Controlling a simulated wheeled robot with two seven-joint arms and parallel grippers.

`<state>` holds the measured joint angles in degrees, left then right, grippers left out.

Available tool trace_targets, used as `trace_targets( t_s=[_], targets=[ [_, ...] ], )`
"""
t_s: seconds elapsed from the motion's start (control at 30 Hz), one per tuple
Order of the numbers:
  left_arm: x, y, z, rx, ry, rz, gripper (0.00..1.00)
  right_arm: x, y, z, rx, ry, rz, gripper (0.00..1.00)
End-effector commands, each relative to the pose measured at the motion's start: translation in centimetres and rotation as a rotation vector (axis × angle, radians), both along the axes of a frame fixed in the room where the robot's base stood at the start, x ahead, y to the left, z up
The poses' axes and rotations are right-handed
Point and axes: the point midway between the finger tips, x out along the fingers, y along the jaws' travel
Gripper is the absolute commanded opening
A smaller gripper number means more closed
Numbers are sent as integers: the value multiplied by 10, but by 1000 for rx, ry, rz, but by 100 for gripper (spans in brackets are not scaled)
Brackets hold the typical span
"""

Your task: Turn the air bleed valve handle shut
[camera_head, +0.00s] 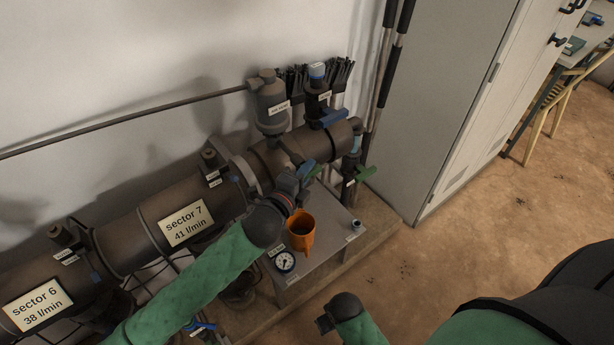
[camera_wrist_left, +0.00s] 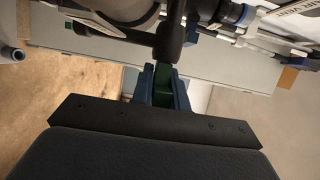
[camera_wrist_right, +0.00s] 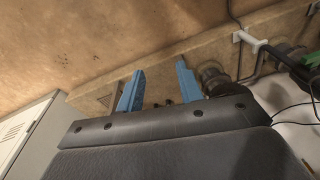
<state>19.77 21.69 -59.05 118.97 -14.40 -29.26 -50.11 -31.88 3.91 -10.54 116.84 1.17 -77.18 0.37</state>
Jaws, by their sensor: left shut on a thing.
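My left gripper (camera_head: 306,170) reaches over the grey box beside the end of the large pipe. Its blue fingers are shut on a green handle (camera_head: 316,172). In the left wrist view the green handle (camera_wrist_left: 163,76) sits between the fingers of the left gripper (camera_wrist_left: 163,88), below a dark valve stem. The label of this valve is not readable, and the fingers and wrist hide much of it. My right gripper (camera_wrist_right: 158,88) is open and empty in the right wrist view, above the floor. In the head view only its dark wrist shows clearly.
An orange funnel-like cup (camera_head: 302,232) and a pressure gauge (camera_head: 285,261) are close to my left wrist. Another green handle (camera_head: 366,173) is at the right, and a blue handle (camera_head: 335,117) is above. A grey cabinet (camera_head: 440,90) stands at right. The floor in front is clear.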

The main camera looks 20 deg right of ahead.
Motion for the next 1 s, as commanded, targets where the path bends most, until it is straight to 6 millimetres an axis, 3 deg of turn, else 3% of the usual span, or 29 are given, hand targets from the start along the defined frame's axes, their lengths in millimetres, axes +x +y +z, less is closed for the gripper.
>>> trace_targets(
  t_s=[0.2, 0.4, 0.93, 0.97, 1.0],
  targets=[
    [0, 0, -3, -43, -15, 1, 0, 0, 2, 45, 8, -5, 1, 36],
    [0, 0, -2, -67, -22, 0, 0, -2, 2, 69, 10, -6, 0, 36],
    [0, 0, -2, -74, -24, 0, 0, -3, 2, 78, 12, -5, 0, 36],
    [0, 0, -2, -74, -24, 0, 20, -3, 2, 78, 12, -5, 0, 36],
    [0, 0, -2, -74, -24, 0, 28, -3, 2, 78, 12, -5, 1, 36]
  ],
)
